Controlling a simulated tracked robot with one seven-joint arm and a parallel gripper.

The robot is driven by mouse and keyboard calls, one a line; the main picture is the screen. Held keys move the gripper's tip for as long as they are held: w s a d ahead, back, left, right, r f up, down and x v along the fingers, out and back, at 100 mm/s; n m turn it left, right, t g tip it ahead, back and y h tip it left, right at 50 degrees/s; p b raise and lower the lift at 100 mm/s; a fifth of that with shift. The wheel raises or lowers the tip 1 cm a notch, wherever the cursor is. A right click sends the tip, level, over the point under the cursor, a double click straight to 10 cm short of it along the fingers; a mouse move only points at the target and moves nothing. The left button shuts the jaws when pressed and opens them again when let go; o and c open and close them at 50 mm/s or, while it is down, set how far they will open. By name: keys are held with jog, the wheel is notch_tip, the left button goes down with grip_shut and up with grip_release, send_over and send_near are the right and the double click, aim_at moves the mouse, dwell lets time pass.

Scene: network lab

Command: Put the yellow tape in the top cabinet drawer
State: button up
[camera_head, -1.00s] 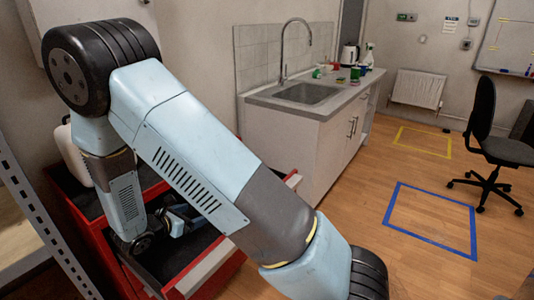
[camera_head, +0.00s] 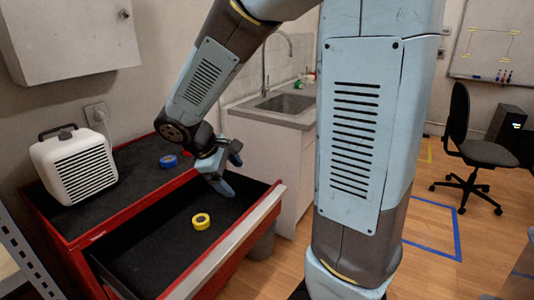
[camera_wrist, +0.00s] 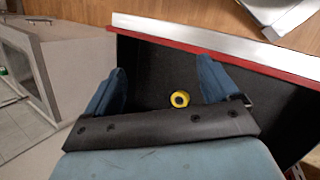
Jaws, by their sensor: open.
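The yellow tape (camera_head: 201,221) lies flat on the dark floor of the open top drawer (camera_head: 150,255) of the red cabinet (camera_head: 108,228). My gripper (camera_head: 229,172) is above the drawer, toward its far right part, open and empty. In the wrist view the tape (camera_wrist: 180,99) shows between the two spread blue fingers (camera_wrist: 160,85), below and apart from them. The drawer's red and white front edge (camera_wrist: 220,45) runs across the top of that view.
A white heater-like box (camera_head: 75,165) and a blue tape roll (camera_head: 168,161) stand on the cabinet top. A sink counter (camera_head: 270,115) is behind, and a wall cabinet (camera_head: 70,40) hangs at upper left. A black chair (camera_head: 470,150) stands at right.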

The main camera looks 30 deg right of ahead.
jog(key=s+d+r+m+t+y, duration=0.3)
jog(key=s+r+m+y, duration=0.3)
jog(key=s+r+m, duration=0.3)
jog(key=shift+s+d+r+m+t, duration=0.25)
jog(key=shift+s+r+t, duration=0.45)
jog(key=shift+s+r, duration=1.45)
jog(key=shift+s+a+f, duration=0.1)
jog(key=shift+s+f, duration=0.55)
jog(key=shift+s, duration=0.05)
jog(key=shift+c, duration=0.3)
